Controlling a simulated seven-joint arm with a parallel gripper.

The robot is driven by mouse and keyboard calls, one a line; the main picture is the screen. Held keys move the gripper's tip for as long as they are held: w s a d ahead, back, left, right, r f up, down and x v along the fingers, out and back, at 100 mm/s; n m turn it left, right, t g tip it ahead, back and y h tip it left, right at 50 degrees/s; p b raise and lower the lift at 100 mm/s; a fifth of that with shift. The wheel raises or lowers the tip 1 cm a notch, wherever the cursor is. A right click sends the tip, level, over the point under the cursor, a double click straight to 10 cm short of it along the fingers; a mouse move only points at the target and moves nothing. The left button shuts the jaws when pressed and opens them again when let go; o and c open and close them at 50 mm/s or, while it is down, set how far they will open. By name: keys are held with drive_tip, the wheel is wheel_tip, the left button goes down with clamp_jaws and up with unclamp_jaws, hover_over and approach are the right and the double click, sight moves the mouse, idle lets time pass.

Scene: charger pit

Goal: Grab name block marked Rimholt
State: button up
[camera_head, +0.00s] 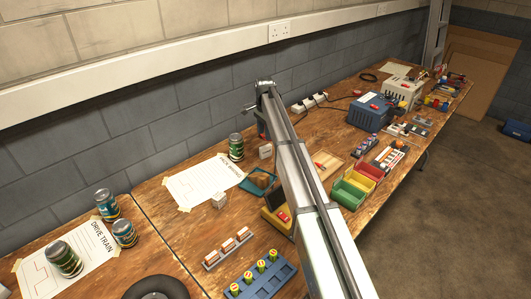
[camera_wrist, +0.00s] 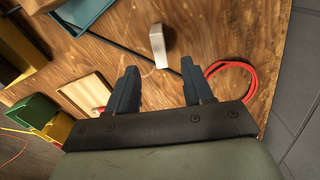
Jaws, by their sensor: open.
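My gripper (camera_wrist: 159,68) is open and empty, with its two dark fingers pointing at the wooden bench top. A small white block (camera_wrist: 158,45) lies just beyond the fingertips, roughly in line with the gap between them. It appears to be the white block (camera_head: 265,151) near my gripper in the head view. Another whitish block (camera_head: 219,200) stands on the bench by the taped paper. Several blocks with pale tops (camera_head: 229,247) sit in a row in a grey holder. I cannot read a name on any block, so I cannot tell which is Rimholt.
A wooden tray (camera_wrist: 82,90), a green bin (camera_wrist: 32,111) and a teal tray (camera_wrist: 75,16) lie left of the gripper in the wrist view. A red cable loop (camera_wrist: 253,82) lies right. A green can (camera_head: 236,147) stands near the wall.

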sight(266, 146)
drive_tip(key=f, duration=1.1)
drive_tip(key=shift+d, duration=0.2)
drive_tip(key=shift+r, duration=0.1)
clamp_jaws()
